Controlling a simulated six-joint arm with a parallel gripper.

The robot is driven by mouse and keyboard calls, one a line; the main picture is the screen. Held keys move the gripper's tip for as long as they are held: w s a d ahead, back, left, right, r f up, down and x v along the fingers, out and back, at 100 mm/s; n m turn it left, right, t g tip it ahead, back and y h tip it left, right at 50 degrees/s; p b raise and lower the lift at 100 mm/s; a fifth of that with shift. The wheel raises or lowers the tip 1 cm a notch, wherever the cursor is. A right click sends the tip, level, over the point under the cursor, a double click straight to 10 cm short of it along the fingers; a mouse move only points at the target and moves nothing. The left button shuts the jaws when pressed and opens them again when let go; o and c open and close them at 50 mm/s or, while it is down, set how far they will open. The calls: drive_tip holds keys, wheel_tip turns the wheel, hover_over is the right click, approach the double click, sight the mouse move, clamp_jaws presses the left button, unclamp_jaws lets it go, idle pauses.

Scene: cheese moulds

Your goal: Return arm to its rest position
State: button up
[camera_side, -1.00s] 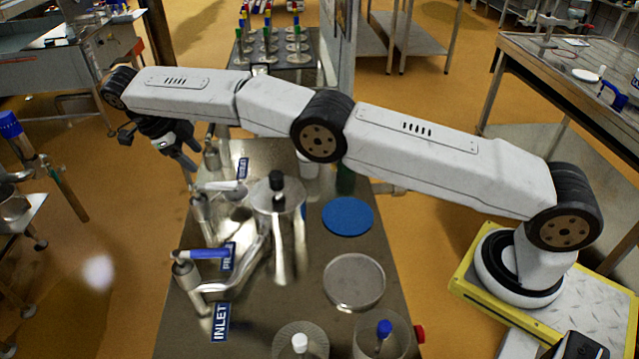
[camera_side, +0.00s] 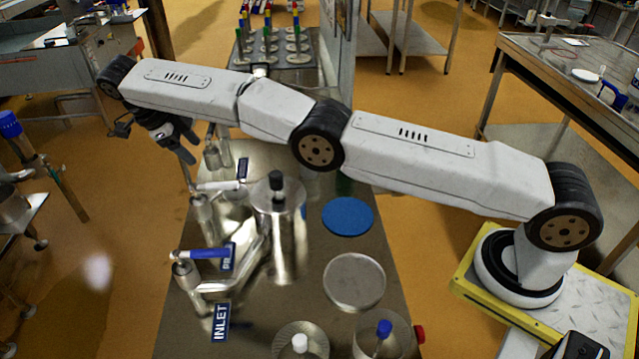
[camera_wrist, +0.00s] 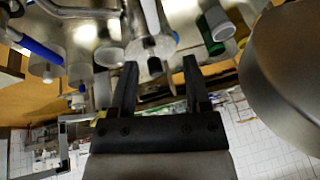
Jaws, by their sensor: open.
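My gripper (camera_side: 187,157) hangs at the end of the outstretched arm, above the far left edge of the steel table (camera_side: 370,258). In the wrist view, my gripper (camera_wrist: 160,66) shows two dark fingers spread apart, with nothing held between them. In the side view, the fingers are partly hidden and point down near the valve pipes. The metal vessel with a black knob (camera_side: 278,205) stands to the right of the gripper, apart from it.
A blue-handled valve (camera_side: 205,254) and pipes with an INLET label (camera_side: 220,322) line the table's left side. A blue disc (camera_side: 347,216) and a clear round dish (camera_side: 354,281) lie on the table. A rack of several coloured-top moulds (camera_side: 272,45) stands behind.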

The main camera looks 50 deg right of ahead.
drive_tip(key=shift+d, duration=0.1)
drive_tip(key=s+d+n+y, duration=0.1)
drive_tip(key=s+d+n, duration=0.2)
drive_tip(key=n, duration=0.3)
drive_tip(key=s+d+n+t+y, duration=0.1)
drive_tip(key=s+d+n, duration=0.3)
drive_tip(key=n, duration=0.2)
drive_tip(key=s+d+n+t+y, duration=0.1)
drive_tip(key=s+d+n, duration=0.3)
drive_tip(key=n, duration=0.2)
drive_tip(key=shift+d+f+y, duration=0.25)
drive_tip(key=shift+f+y, duration=0.15)
drive_tip(key=s+d+f+n+t, duration=0.1)
drive_tip(key=s+n, duration=0.3)
drive_tip(key=s, duration=0.5)
drive_tip(key=s+d+f+n+t, duration=0.1)
drive_tip(key=s+d+f+n, duration=0.2)
drive_tip(key=s, duration=0.7)
drive_tip(key=d+n, duration=0.1)
drive_tip(key=n, duration=0.1)
drive_tip(key=shift+s+d+n+y, duration=0.2)
drive_tip(key=shift+d+n+y, duration=0.1)
drive_tip(key=shift+y, duration=0.1)
